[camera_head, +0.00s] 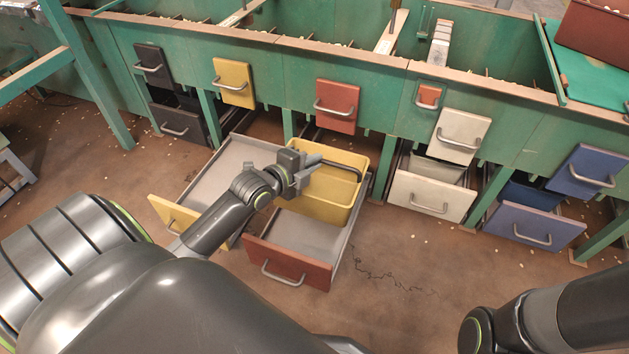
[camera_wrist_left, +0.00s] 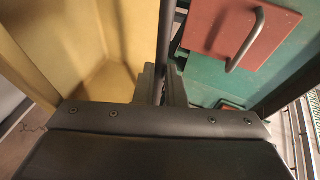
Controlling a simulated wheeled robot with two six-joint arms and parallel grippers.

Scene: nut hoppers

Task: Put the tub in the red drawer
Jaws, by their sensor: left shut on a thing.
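The yellow tub (camera_head: 320,208) is at the back part of the open red drawer (camera_head: 287,262), seemingly upright. I cannot tell whether it touches the drawer floor. My left gripper (camera_head: 306,172) is at the tub's upper left side, shut on its dark handle. In the left wrist view the fingers (camera_wrist_left: 162,86) close on the dark handle bar (camera_wrist_left: 166,40), with the tub's yellow wall (camera_wrist_left: 85,50) to the left. The drawer's grey floor shows in front of the tub. My right gripper is out of view; only part of that arm shows at lower right.
An open yellow drawer (camera_head: 172,214) is left of the red one. The green hopper bench (camera_head: 290,75) runs behind, with a red upper front (camera_head: 337,106) above. White (camera_head: 432,196) and blue (camera_head: 535,225) drawers stand right. Floor is clear in front right.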

